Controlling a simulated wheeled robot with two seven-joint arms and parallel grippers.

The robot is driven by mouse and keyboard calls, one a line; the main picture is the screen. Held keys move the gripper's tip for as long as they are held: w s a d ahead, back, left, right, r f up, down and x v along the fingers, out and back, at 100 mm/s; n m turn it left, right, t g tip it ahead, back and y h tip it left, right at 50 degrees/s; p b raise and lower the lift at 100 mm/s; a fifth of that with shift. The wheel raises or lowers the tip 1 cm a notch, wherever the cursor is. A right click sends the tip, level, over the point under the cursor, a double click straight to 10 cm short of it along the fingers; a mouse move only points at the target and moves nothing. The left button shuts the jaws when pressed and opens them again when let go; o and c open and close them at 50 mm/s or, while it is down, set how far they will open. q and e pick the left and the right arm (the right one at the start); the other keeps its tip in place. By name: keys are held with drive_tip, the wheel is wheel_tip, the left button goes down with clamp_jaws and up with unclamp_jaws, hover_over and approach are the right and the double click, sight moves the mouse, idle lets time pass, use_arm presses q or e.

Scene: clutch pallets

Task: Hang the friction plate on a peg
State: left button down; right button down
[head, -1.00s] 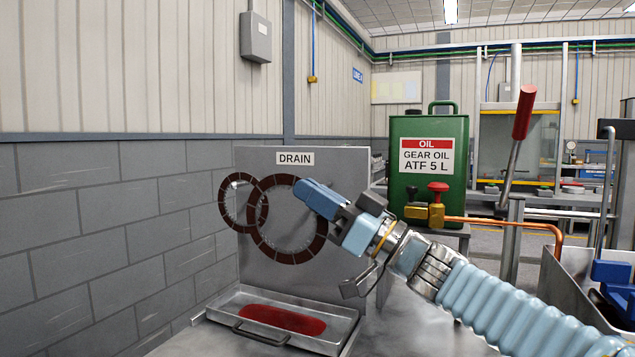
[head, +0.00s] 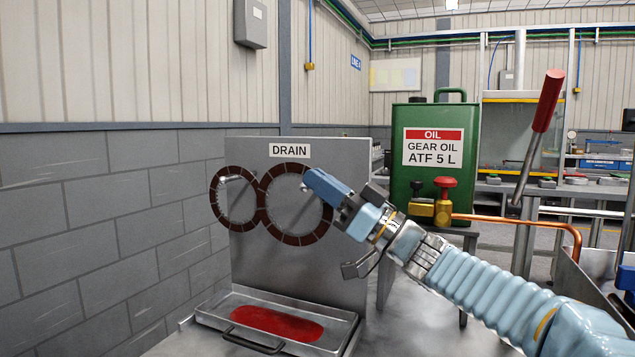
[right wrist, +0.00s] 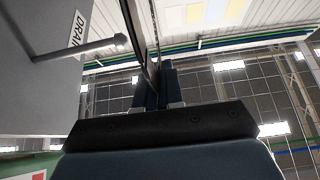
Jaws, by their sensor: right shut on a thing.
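The friction plate (head: 296,241) is a dark brown ring with light segment marks. My right gripper (head: 312,180) is shut on its upper right rim and holds it upright before the grey drain board (head: 345,262). In the right wrist view the plate (right wrist: 150,45) shows edge-on between the fingers (right wrist: 154,88). A grey peg (right wrist: 85,48) with a rounded tip points from the board toward the plate there; its tip looks just short of the plate. A second, similar ring (head: 214,200) hangs at the left on a peg (head: 240,179). My left gripper is not in view.
A metal drip tray (head: 210,314) with red fluid lies below the board. A green oil can (head: 410,165) stands right of the board, behind my right arm. A red-handled lever (head: 548,100) and copper pipe (head: 510,219) are further right. A block wall (head: 110,220) is at left.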

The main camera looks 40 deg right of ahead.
drive_tip(key=w+d+f+p, duration=0.1)
drive_tip(key=w+d, duration=0.2)
drive_tip(key=d, duration=0.3)
drive_tip(key=shift+f, duration=0.25)
idle(0.5)
drive_tip(key=c, duration=1.2)
unclamp_jaws()
